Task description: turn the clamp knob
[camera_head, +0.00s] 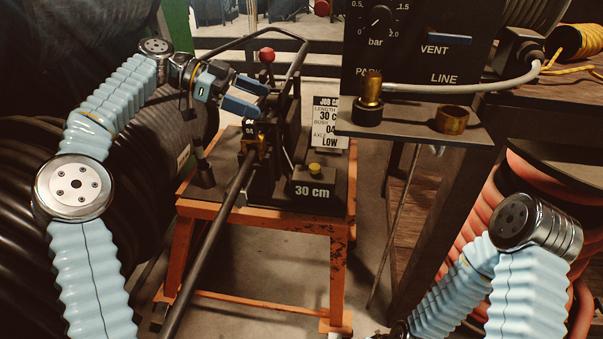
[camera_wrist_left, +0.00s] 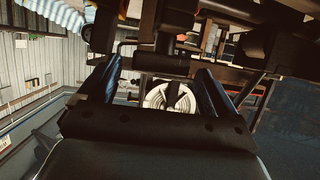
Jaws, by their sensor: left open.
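The hose crimper (camera_head: 281,150) stands on an orange-framed stand (camera_head: 338,255). A red ball knob (camera_head: 267,55) sits at its top and a small yellow knob (camera_head: 314,168) on its "30 cm" block. I cannot tell which part is the clamp knob. My left gripper (camera_head: 263,98) is open, its blue fingers pointing right at the crimper's upper part, below the red ball. In the left wrist view both fingers (camera_wrist_left: 158,78) are spread, with dark crimper bars (camera_wrist_left: 165,45) beyond them. Nothing is clearly held. My right arm shows at lower right; its gripper is out of view.
A dark hose (camera_head: 208,245) runs from the crimper down to the lower left. A black control panel (camera_head: 425,45) and a shelf with brass fittings (camera_head: 452,120) stand to the right. Hose coils flank both sides.

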